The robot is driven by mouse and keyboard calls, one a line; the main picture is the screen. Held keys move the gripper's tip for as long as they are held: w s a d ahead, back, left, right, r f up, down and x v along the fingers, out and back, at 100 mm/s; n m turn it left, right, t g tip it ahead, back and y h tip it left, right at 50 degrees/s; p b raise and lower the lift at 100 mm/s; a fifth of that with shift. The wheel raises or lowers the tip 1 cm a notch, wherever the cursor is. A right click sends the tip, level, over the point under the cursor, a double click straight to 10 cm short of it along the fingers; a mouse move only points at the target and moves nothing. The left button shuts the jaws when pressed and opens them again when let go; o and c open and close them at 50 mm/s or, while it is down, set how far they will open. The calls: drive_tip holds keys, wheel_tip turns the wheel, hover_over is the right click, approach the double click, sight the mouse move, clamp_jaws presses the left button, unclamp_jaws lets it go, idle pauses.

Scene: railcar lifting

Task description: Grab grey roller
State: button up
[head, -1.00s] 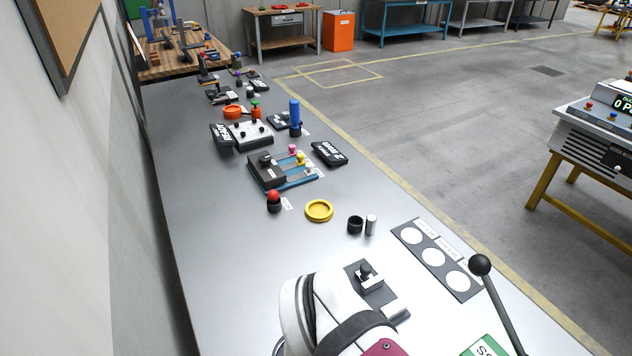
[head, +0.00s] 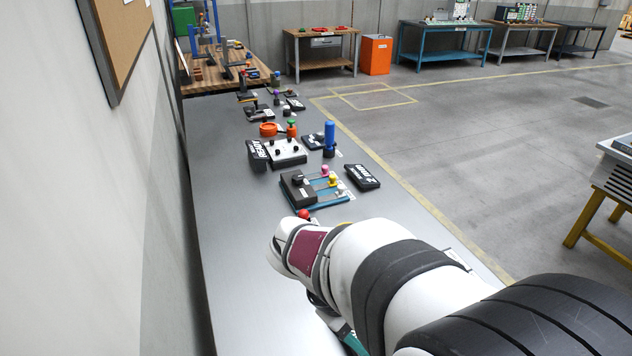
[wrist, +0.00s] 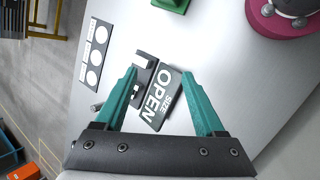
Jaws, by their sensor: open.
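My gripper (wrist: 160,73) is open, its two teal fingers spread over the bench in the wrist view, with nothing held between them. A small grey cylinder (wrist: 97,106), which looks like the grey roller, lies just outside the left finger and is partly hidden. A black block device (wrist: 142,78) and a dark sign reading "OPEN" and "SIZE" (wrist: 163,98) show between the fingers. In the head view my arm hides the roller, and only a little teal of my gripper shows below it.
A dark strip with three white circles (wrist: 95,52) lies left of the fingers. A green block (wrist: 171,4) and a pink base (wrist: 281,16) stand at the top. In the head view, a slider panel (head: 315,190) stands beyond my arm; the bench's left side (head: 235,250) is clear.

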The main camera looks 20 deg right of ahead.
drive_tip(key=w+d+f+n+t+h, duration=0.2)
drive_tip(key=w+d+f+n, duration=0.2)
drive_tip(key=w+n, duration=0.3)
drive_tip(key=w+d+f+n+t+h, duration=0.25)
drive_tip(key=w+f+n, duration=0.2)
drive_tip(key=w, duration=0.35)
drive_tip(key=w+d+f+n+t+h, duration=0.1)
drive_tip(key=w+d+f+n+h, duration=0.25)
drive_tip(key=w+n, duration=0.4)
drive_tip(key=shift+m+y, duration=0.4)
drive_tip(key=x, duration=1.6)
drive_tip(key=shift+w, duration=0.25)
clamp_jaws()
